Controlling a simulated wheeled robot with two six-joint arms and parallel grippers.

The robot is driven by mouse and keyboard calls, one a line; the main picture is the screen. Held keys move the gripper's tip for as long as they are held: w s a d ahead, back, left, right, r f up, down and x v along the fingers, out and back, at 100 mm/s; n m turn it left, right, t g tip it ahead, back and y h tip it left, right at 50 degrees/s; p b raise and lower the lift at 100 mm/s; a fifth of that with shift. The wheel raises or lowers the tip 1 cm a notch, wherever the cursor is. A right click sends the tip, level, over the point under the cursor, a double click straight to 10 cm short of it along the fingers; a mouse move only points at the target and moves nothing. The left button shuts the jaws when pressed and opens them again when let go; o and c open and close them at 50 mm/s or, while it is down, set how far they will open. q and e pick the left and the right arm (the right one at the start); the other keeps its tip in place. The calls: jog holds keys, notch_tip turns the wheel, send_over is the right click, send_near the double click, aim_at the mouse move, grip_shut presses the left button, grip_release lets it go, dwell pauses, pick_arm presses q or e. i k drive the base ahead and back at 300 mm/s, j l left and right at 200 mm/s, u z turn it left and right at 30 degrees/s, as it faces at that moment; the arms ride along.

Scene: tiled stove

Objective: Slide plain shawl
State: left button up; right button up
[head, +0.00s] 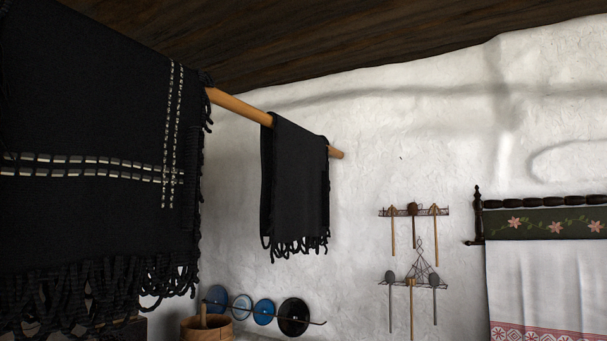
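A plain black shawl (299,185) with a fringed lower edge hangs folded over a wooden pole (240,108), close to the pole's free end at the right. A larger black shawl (90,110) with pale stitched bands and a long fringe hangs over the same pole at the left, nearer to me. A bare stretch of pole shows between the two shawls. Neither of my grippers is in view, so their state and place cannot be seen.
Spoon racks (414,211) hang on the white wall. A rack of blue and black lids (264,311) and a wooden tub (206,326) stand low. An embroidered white cloth (545,285) hangs at the right under a dark rail (545,201). The dark wooden ceiling (300,35) is close above the pole.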

aim_at(294, 206)
jog(key=u, duration=0.2)
jog(key=i+l+u, duration=0.25)
jog(key=l+u, duration=0.25)
jog(key=i+l+u, duration=0.2)
jog(key=l+u, duration=0.25)
jog(key=j, duration=0.1)
